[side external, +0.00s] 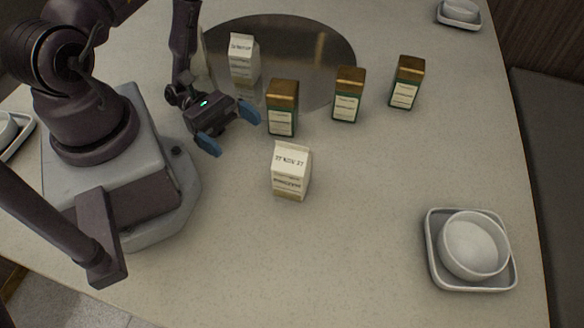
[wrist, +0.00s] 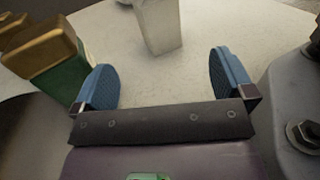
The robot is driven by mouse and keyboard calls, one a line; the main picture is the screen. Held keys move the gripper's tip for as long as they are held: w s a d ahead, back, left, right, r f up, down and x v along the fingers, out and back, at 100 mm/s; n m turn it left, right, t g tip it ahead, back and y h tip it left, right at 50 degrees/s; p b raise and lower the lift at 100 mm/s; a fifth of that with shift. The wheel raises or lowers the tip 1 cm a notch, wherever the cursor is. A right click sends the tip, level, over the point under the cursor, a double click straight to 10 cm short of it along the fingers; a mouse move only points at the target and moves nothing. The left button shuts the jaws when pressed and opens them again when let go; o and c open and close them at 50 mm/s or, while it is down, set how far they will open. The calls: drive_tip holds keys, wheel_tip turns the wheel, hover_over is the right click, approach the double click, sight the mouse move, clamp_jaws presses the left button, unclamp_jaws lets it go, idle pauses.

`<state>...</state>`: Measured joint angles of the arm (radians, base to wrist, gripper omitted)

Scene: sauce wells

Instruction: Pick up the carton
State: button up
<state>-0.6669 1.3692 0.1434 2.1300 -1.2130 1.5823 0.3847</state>
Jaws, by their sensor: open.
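A white carton with dark print (side external: 290,172) stands upright on the table in front of the tins, near the middle of the side view. A second white carton (side external: 243,60) stands farther back on the dark round plate. My gripper (side external: 229,128) is open and empty, to the upper left of the front carton and apart from it. In the wrist view the blue fingertips (wrist: 164,78) are spread wide. A pale carton (wrist: 158,25) shows beyond them at the top, between the fingers, its upper part cut off by the frame edge.
Green tins with gold lids stand nearby: one (side external: 282,108) close to my gripper, one (side external: 347,95) in the middle, one (side external: 405,83) at right. A bowl on a square dish (side external: 433,266) sits front right. The table around the front carton is clear.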

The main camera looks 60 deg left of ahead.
approach(284, 165)
drive_tip(key=w+d+f, duration=0.2)
drive_tip(key=f, duration=0.1)
drive_tip(key=shift+w+f, duration=0.15)
drive_tip(key=shift+w, duration=0.1)
drive_tip(key=shift+f+x, duration=0.2)
drive_tip(key=shift+x, duration=2.55)
drive_tip(key=shift+w+a, duration=0.1)
drive_tip(key=shift+w, duration=0.05)
drive_tip(key=c, duration=1.4)
